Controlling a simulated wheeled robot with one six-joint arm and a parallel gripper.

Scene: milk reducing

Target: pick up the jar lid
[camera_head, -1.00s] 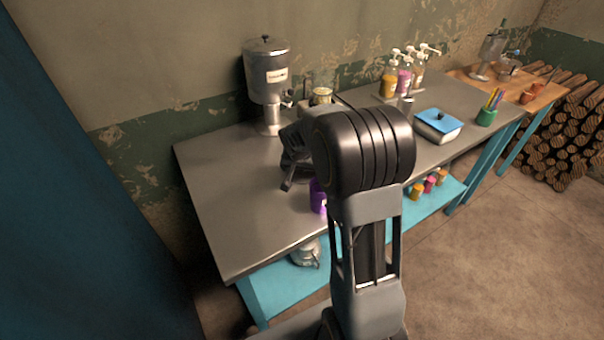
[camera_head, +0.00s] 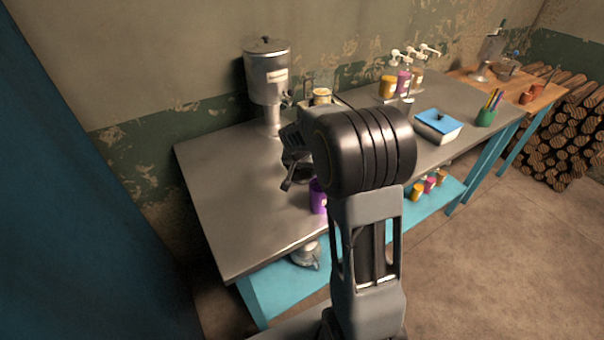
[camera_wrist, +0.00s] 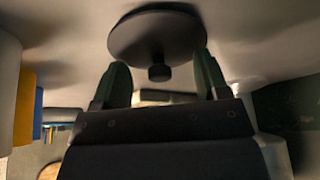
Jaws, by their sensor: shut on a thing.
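A dark round lid (camera_wrist: 135,35) with a small knob (camera_wrist: 160,73) shows at the top of the wrist view, over the pale grey table top. My gripper (camera_wrist: 161,78) has one finger on each side of it, at its near edge, and is shut on it. How firmly the fingers touch the lid is hard to see. In the head view my gripper (camera_head: 287,186) is low over the metal table, left of a purple container (camera_head: 317,197); my arm hides much of this spot.
The metal table (camera_head: 225,215) is clear at its left front. A metal dispenser (camera_head: 268,82) stands behind my gripper. A blue-lidded box (camera_head: 438,125), a green pen cup (camera_head: 486,118) and pump bottles (camera_head: 403,82) stand to the right. A blue shelf (camera_head: 270,290) is below.

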